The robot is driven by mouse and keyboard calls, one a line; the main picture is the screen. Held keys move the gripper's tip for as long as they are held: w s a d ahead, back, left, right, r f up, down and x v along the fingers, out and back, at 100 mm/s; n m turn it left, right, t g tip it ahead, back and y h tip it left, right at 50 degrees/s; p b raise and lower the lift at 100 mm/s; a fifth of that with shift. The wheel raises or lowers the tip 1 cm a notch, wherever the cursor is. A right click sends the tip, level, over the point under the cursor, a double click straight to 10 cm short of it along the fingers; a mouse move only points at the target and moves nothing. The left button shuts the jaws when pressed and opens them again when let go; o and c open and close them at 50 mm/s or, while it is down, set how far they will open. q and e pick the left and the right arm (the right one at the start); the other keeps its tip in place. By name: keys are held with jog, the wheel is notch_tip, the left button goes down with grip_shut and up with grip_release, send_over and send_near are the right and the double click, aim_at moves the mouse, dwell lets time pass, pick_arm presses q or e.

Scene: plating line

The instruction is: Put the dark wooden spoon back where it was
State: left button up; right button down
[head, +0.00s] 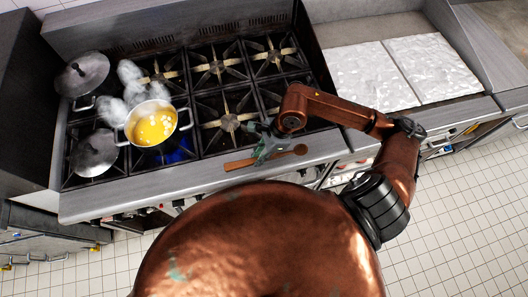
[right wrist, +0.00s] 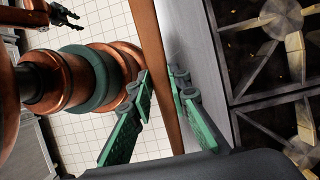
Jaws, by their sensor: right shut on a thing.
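The dark wooden spoon (head: 239,164) is at the stove's grey front ledge in the head view, its round end to the right. My right gripper (head: 266,148) is shut on the spoon around its middle. In the right wrist view the spoon (right wrist: 158,50) runs between the green fingers of this gripper (right wrist: 161,88). I cannot tell whether the spoon touches the ledge. My left gripper (right wrist: 67,16) shows small at the top left of the right wrist view, its fingers apart and empty. It is not visible in the head view.
A pot of yellow liquid (head: 154,126) stands on the stove, with steam beside it. Two grey lids (head: 82,74) are at the stove's left. The right burners (head: 217,66) are bare. White-topped counter sections (head: 375,80) lie right. The front ledge (head: 130,193) is clear to the left.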

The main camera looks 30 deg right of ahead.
jog(key=w+d+f, duration=0.2)
jog(key=f, duration=0.1)
jog(key=w+d+f, duration=0.1)
jog(key=f, duration=0.1)
jog(key=shift+w+d+f+p, duration=0.2)
jog(key=shift+d+p, duration=0.15)
jog(key=shift+p, duration=0.05)
jog(key=shift+w+d+f, duration=0.15)
jog(key=shift+d+f, duration=0.05)
jog(key=shift+f, duration=0.35)
notch_tip(320, 180, down, 2)
jog(key=shift+f+p, duration=0.1)
jog(key=shift+p, duration=0.55)
jog(key=shift+f, duration=0.2)
pick_arm(q)
jog(key=shift+w+d+r, duration=0.1)
jog(key=shift+w+r, duration=0.35)
jog(key=shift+r, duration=0.15)
jog(key=shift+w+d+r, duration=0.1)
jog(key=shift+w+r, duration=0.3)
jog(key=shift+r, duration=0.2)
jog(key=shift+f, duration=0.1)
pick_arm(e)
jog(key=shift+f, duration=0.15)
jog(key=c, duration=1.8)
grip_release()
pick_arm(q)
jog(key=shift+w, duration=0.1)
